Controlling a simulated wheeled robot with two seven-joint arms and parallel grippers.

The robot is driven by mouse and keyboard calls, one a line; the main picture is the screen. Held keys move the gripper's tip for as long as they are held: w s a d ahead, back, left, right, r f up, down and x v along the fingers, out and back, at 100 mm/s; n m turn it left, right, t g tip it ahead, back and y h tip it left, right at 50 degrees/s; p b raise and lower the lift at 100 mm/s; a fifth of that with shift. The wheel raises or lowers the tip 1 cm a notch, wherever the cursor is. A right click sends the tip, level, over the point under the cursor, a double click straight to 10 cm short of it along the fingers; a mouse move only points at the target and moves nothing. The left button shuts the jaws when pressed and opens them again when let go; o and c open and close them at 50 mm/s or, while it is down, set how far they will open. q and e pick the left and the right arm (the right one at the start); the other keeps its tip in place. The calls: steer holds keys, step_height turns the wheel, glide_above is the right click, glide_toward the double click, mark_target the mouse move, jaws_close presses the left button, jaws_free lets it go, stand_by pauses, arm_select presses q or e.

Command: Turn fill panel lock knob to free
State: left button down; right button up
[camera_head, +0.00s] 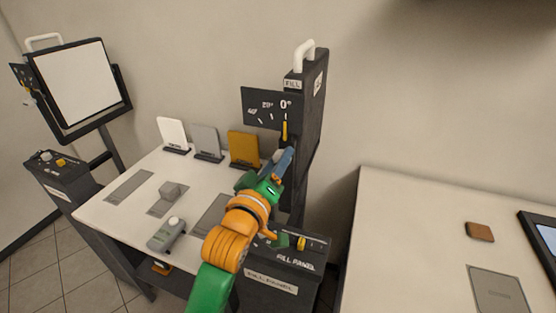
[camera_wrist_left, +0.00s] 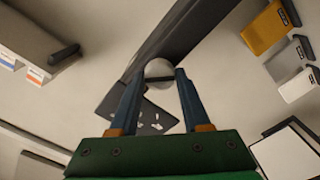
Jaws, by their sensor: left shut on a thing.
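The fill panel (camera_head: 312,110) is a dark upright panel with a white handle and FILL labels on a post. A dark angle plate (camera_head: 262,107) with a yellow pointer juts from its left side; it also shows in the left wrist view (camera_wrist_left: 150,120). My left gripper (camera_head: 284,160) is at the post, below the pointer. In the left wrist view its blue fingers (camera_wrist_left: 160,76) are closed on a round pale knob (camera_wrist_left: 158,68). The knob's lock marks are not readable, and in the head view the gripper hides it. My right gripper is not in view.
The base labelled FILL PANEL (camera_head: 292,262) stands below my left arm. A white table (camera_head: 125,207) at left holds white, grey and orange cards and a grey handheld device (camera_head: 166,235). Another lit panel (camera_head: 78,85) stands far left. A second white table (camera_head: 400,240) is at right.

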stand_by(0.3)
arm_select(q)
steer(key=shift+c, duration=2)
jaws_free()
steer(key=b+v, duration=0.1)
steer(key=v, duration=0.6)
steer(key=shift+b, duration=0.4)
